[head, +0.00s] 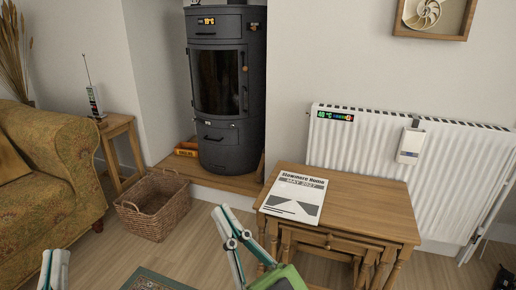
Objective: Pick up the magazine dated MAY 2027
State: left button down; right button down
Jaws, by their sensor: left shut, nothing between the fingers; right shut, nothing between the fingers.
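The magazine (295,198) lies flat on the wooden side table (372,204), near its left end. Its white cover reads "Stowmore Home" with "MAY 2027" on a dark band, above a grey graphic. My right gripper (222,210) is in front of the table's left side, to the left of the magazine and apart from it in the picture. It is shut and empty. My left gripper (54,257) shows only partly at the bottom left edge, far from the magazine. It is shut and empty.
Smaller tables nest under the side table. A white radiator (385,150) stands behind it. A black stove (226,90) stands on a wooden hearth, with a wicker basket (152,208) in front. A patterned sofa (45,165) is at left. The wooden floor between basket and sofa is clear.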

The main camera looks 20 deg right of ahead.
aim_at(298, 198)
jog(key=i+j+z, duration=0.1)
jog(key=i+z, duration=0.25)
jog(key=i+j+z, duration=0.35)
jog(key=i, duration=0.2)
jog(key=i+j+z, duration=0.3)
jog(key=i+l, duration=0.05)
jog(key=i, duration=0.05)
